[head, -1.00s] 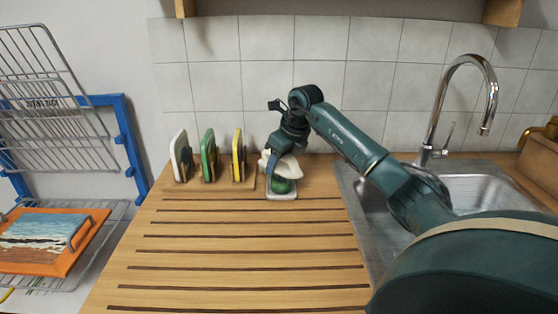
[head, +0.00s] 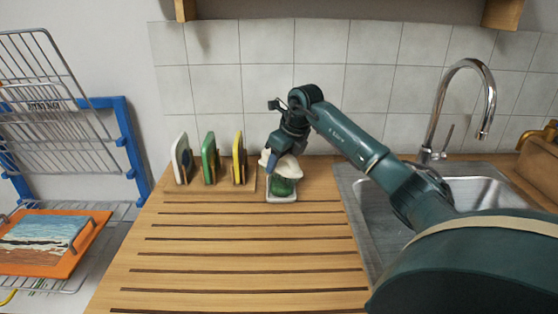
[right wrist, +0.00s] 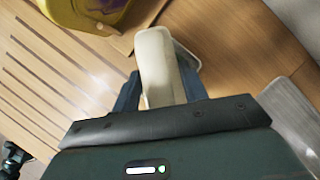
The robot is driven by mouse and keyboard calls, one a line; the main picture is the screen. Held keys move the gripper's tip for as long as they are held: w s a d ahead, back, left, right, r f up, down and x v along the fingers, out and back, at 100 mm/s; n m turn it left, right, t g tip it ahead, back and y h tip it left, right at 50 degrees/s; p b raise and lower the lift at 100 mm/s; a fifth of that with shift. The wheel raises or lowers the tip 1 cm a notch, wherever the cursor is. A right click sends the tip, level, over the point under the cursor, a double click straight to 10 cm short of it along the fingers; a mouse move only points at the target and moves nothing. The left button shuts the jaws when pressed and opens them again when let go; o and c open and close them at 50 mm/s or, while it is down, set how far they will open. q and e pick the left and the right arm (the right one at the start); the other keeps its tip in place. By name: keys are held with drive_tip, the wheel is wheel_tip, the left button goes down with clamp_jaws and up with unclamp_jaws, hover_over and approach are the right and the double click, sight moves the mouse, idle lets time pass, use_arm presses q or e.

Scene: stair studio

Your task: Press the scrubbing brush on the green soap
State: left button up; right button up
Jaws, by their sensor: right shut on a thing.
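The green soap (head: 283,187) sits in a small white dish (head: 282,199) on the wooden counter, at the back middle. My right gripper (head: 284,165) is shut on the cream scrubbing brush (head: 290,172) and holds it over the soap. The brush covers the soap's upper part; I cannot tell whether they touch. In the right wrist view the brush (right wrist: 158,60) stands between the two fingers of the gripper (right wrist: 163,88), with the dish rim behind it. My left gripper is not in view.
A wooden rack holds a white, a green (head: 209,158) and a yellow board (head: 239,157) just left of the dish. A sink with a tall tap (head: 437,110) lies right. A wire rack (head: 60,90) with a picture tray stands left. The grooved counter (head: 240,250) in front is clear.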

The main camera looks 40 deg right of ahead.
wheel_tip(320, 180, up, 3)
drive_tip(key=shift+f+p, duration=0.1)
drive_tip(key=shift+p, duration=0.8)
wheel_tip(320, 180, up, 2)
drive_tip(key=shift+r+p, duration=0.1)
drive_tip(key=shift+p, duration=0.8)
drive_tip(key=shift+r+p, duration=0.45)
drive_tip(key=shift+p, duration=0.05)
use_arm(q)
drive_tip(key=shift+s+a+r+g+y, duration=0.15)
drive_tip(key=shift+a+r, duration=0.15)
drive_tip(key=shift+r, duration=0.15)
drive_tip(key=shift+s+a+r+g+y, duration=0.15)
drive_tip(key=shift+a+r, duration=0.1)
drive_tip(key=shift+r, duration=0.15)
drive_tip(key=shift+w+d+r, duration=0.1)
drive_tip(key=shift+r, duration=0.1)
use_arm(e)
drive_tip(key=shift+a, duration=0.1)
